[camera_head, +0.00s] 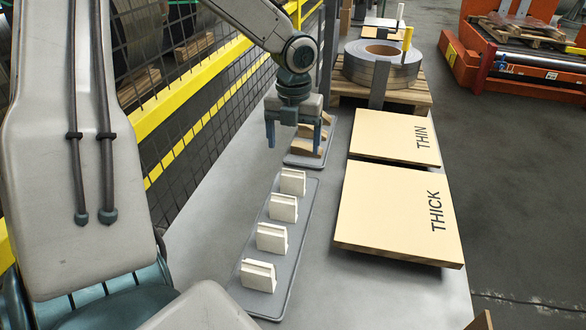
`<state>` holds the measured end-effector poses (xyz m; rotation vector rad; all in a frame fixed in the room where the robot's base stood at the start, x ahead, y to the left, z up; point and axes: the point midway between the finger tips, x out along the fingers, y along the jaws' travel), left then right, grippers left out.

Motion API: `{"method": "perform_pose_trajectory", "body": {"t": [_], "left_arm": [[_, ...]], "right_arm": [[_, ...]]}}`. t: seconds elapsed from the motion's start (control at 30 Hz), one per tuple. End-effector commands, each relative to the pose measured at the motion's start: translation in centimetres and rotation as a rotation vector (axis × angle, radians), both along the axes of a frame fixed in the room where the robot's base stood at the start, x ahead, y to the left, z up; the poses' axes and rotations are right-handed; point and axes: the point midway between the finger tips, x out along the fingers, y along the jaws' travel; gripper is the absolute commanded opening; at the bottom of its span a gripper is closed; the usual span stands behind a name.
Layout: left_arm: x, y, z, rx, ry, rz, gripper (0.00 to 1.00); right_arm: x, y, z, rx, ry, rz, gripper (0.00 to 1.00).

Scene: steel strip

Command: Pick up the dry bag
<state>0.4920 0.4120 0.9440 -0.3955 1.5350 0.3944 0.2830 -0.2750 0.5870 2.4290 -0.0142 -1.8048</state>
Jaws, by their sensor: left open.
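My left gripper (294,138) points down with its two fingers apart, above the far end of the table near two grey trays. Nothing shows between its fingers. The near tray (264,227) holds a row of several upright cream pieces (271,238), each with a slot-like top. The far tray (332,137) holds tan wedge-shaped pieces (305,147), partly hidden behind the gripper. No piece is labelled as a dry bag, and I cannot tell which of these it is. My right gripper is out of view.
Two flat tan boards lie on the right, marked THIN (393,133) and THICK (390,205). A steel strip coil (410,70) sits on a wooden pallet (423,94) behind them. A yellow-railed mesh fence (200,80) runs along the left. Grey table is bare left of the near tray.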

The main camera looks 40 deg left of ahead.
Motion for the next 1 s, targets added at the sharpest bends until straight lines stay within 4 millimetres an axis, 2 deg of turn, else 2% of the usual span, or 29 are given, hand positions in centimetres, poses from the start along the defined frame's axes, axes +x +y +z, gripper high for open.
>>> {"method": "perform_pose_trajectory", "body": {"t": [0.5,0.63,0.9,1.0], "left_arm": [[0.0,0.0,-6.2,0.0,0.001,0.0,0.8],[-0.1,0.0,-7.1,0.0,0.002,0.0,0.8],[-0.3,0.0,-11.0,0.0,0.004,0.0,0.8],[-0.3,-0.1,-11.6,0.0,0.001,-0.001,0.8]], "right_arm": [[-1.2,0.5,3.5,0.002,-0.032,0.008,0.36],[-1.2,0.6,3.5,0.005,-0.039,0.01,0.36],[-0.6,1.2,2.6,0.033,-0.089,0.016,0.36],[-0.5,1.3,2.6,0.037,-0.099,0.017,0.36]]}}
